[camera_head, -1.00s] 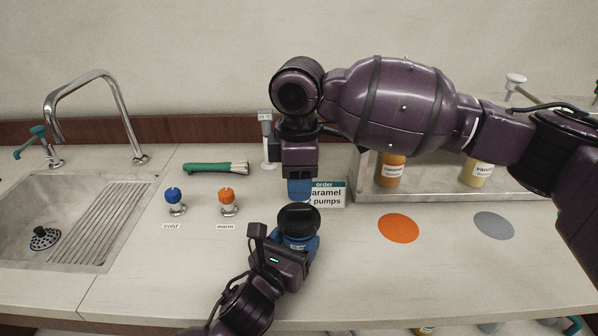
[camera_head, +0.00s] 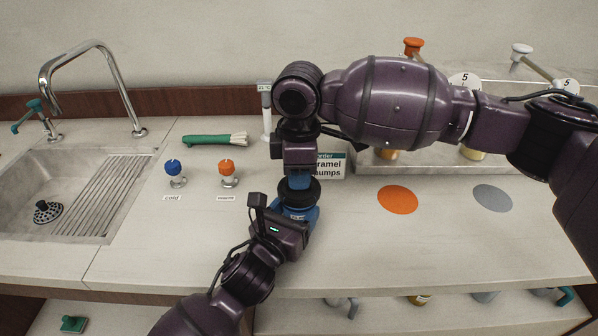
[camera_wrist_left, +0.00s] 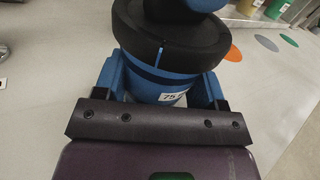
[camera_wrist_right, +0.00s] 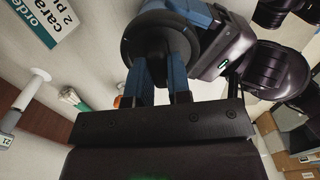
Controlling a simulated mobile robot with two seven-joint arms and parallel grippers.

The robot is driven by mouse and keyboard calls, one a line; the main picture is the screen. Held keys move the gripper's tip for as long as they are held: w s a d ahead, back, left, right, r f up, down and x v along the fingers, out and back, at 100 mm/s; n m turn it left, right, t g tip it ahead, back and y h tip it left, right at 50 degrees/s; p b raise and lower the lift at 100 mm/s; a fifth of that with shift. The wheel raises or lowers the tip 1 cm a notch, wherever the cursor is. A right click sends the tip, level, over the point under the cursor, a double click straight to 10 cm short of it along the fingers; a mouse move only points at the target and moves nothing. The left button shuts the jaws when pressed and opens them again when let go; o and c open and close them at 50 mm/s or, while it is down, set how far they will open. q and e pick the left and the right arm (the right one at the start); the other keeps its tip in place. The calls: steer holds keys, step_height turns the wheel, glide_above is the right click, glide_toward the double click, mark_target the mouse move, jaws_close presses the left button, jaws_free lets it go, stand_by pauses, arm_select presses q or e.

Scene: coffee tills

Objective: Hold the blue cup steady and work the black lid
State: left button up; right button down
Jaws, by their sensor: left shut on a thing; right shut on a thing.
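The blue cup (camera_head: 297,214) stands upright on the counter with a "75" label (camera_wrist_left: 172,97) on its side. Its black lid (camera_head: 301,193) sits on top, with a short blue mark on its side in the left wrist view (camera_wrist_left: 160,54). My left gripper (camera_wrist_left: 160,90) is shut on the cup, one blue finger on each side. My right gripper (camera_head: 298,179) comes down from above and is shut on the lid's raised middle. In the right wrist view, the lid (camera_wrist_right: 135,42) lies past the blue fingers, which hide part of it.
An order sign (camera_head: 332,166) stands close behind, partly hidden by my right arm. Orange (camera_head: 397,199) and grey (camera_head: 492,198) discs mark clear counter to the right.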

steer(key=shift+r, duration=0.1)
steer(key=shift+r, duration=2.85)
arm_select(q)
steer(key=o, duration=1.3)
